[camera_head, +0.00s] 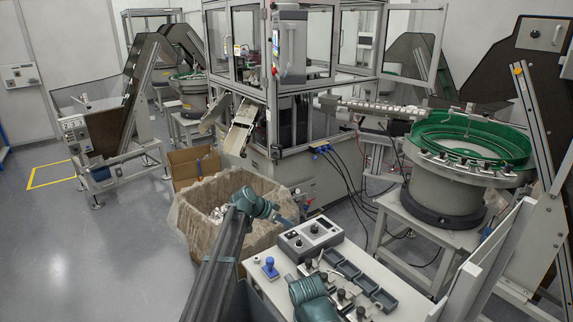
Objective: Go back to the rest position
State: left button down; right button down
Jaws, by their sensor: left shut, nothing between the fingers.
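My left arm rises from the bottom of the head view, over the near rim of the lined box. Its gripper (287,221) points right, above the space between the box and the grey control panel. It is shut, with nothing visible in it, though the fingers are small here. Another teal part of my own body shows at the bottom centre over the worktable. My right gripper cannot be made out.
A box with a brown liner (186,228) holds small pale parts. The worktable (262,284) carries a control panel (311,236), a blue stamp-like item (270,266), dark trays (366,283) and several knobbed tools. A green bowl feeder (455,193) stands right.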

pick_arm(q)
jog(key=s+d+f+n+g+y, duration=0.1)
jog(key=s+f+g+y, duration=0.15)
jog(key=s, duration=1.05)
jog(key=s+f+n+g+y, duration=0.1)
jog(key=s+f+n+y, duration=0.15)
jog(key=s, duration=1.05)
jog(key=s+a+n+g+y, duration=0.1)
jog(key=s+a+y, duration=0.1)
jog(key=s, duration=0.6)
jog(key=s+a+f+n+g+y, duration=0.1)
jog(key=s+a, duration=0.3)
jog(key=s, duration=0.5)
jog(key=shift+f+n+y, duration=0.15)
jog(key=shift+n+y, duration=0.3)
jog(key=shift+y, duration=0.05)
